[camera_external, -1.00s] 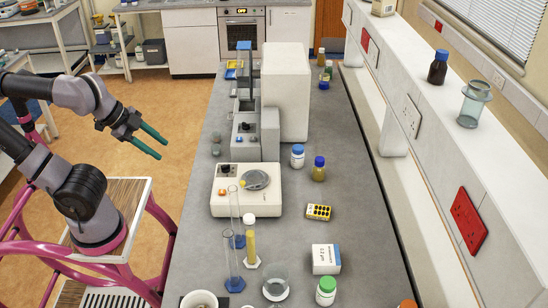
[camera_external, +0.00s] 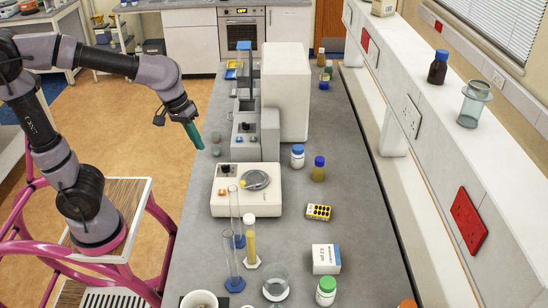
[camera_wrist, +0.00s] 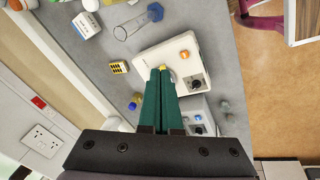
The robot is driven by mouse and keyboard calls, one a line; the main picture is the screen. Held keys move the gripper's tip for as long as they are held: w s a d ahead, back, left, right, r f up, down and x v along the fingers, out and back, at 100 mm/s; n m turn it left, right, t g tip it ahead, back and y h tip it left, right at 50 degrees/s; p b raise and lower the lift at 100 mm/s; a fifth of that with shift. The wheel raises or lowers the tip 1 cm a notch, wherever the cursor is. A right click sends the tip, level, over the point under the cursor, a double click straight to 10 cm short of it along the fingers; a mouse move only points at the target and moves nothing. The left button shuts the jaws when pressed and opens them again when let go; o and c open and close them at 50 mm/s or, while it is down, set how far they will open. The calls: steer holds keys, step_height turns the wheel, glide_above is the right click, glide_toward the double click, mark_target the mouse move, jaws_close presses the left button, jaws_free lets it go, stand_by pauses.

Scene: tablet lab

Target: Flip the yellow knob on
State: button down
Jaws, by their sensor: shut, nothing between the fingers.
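The white device (camera_external: 260,203) sits on the grey bench, with a round grey dish on top, an orange knob (camera_external: 222,191) and a dark control. A small yellow part (camera_external: 243,184), which looks like the yellow knob, shows beside the dish. The device also shows in the wrist view (camera_wrist: 203,47), with the orange knob (camera_wrist: 185,54); the yellow part (camera_wrist: 162,68) shows right at the fingertips there. My gripper (camera_external: 199,146) has green fingers, shut and empty, pointing down over the bench's left edge, apart from the device. Its fingers (camera_wrist: 161,72) hide part of the device in the wrist view.
A grey-and-white machine (camera_external: 284,95) stands behind the device. Glass cylinders (camera_external: 231,260) stand in front of it. A blue-capped white bottle (camera_external: 297,157), an amber bottle (camera_external: 318,170) and a yellow block (camera_external: 318,212) are to its right.

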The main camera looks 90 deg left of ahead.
steer(key=w+a+f+n+h, duration=0.1)
steer(key=w+a+f+n, duration=0.1)
steer(key=a+f+n, duration=0.3)
steer(key=w+a+f+n+g, duration=0.1)
steer(key=w+a+f+n, duration=0.1)
steer(key=a+f+n, duration=0.4)
steer(key=a+n, duration=0.4)
steer(key=n, duration=0.1)
steer(key=shift+w+h, duration=0.35)
steer(key=shift+h, duration=0.05)
steer(key=shift+g, duration=0.3)
steer(key=x, duration=1)
steer(key=shift+f, duration=0.1)
steer(key=shift+w+d+f, duration=0.1)
steer(key=shift+w+d, duration=0.8)
steer(key=shift+w, duration=0.1)
steer(key=shift+w+d+f, duration=0.15)
steer(key=shift+w+d, duration=0.2)
steer(key=shift+w, duration=0.15)
